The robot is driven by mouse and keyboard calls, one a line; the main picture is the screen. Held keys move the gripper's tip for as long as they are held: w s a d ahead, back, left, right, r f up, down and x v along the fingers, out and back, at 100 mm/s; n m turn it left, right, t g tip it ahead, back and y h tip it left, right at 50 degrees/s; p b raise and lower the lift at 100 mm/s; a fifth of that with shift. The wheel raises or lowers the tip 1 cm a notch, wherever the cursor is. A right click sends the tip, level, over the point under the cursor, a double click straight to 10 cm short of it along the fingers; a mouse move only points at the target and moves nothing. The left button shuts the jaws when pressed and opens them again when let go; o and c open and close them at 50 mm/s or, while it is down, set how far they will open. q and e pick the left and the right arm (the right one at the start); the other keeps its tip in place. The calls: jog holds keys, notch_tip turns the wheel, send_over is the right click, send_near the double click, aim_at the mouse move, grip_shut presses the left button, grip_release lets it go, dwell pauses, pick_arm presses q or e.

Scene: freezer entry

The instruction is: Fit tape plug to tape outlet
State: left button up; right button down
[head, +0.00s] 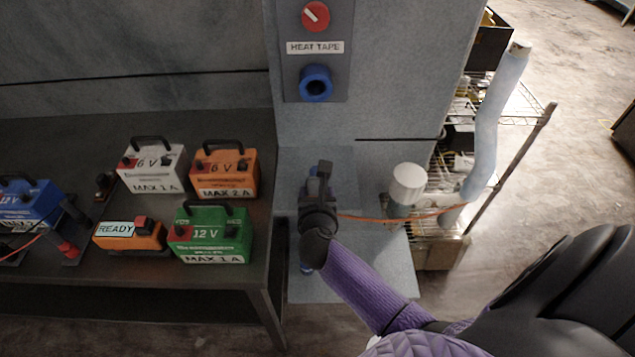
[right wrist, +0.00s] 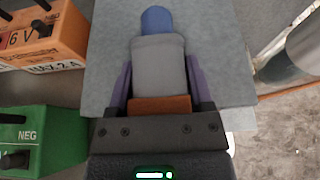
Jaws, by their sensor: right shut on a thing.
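The tape outlet (head: 316,84) is a round blue socket with a dark opening, on the grey panel under the HEAT TAPE label (head: 315,47). My right gripper (head: 319,187) is below it, in front of the grey wall, shut on the tape plug. In the right wrist view the plug (right wrist: 158,62) is a grey cylinder with a blue nose (right wrist: 157,20), pointing away between the fingers; an orange block sits at its near end. The plug is apart from the outlet and mostly hidden by the gripper in the head view. My left gripper is not in view.
A red knob (head: 315,16) is above the label. Several battery boxes, including a green one (head: 212,235), stand on the dark bench (head: 150,283) at left. An orange cable (head: 405,217) runs right from my gripper past a white-capped pipe (head: 408,184) and an insulated pipe (head: 490,120).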

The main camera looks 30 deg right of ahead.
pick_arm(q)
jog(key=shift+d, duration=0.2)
pick_arm(e)
jog(key=shift+f, duration=0.1)
jog(key=shift+s+a, duration=0.1)
jog(key=shift+s, duration=0.05)
jog(key=shift+s+a, duration=0.35)
jog(key=shift+s, duration=0.15)
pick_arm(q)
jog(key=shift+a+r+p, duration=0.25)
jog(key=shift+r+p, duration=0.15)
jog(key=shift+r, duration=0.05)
pick_arm(e)
jog(key=s+a, duration=0.1)
jog(key=s, duration=0.1)
jog(key=s+a, duration=0.1)
jog(key=shift+s+a+f, duration=0.1)
jog(key=shift+s+f, duration=0.1)
jog(key=shift+s, duration=0.15)
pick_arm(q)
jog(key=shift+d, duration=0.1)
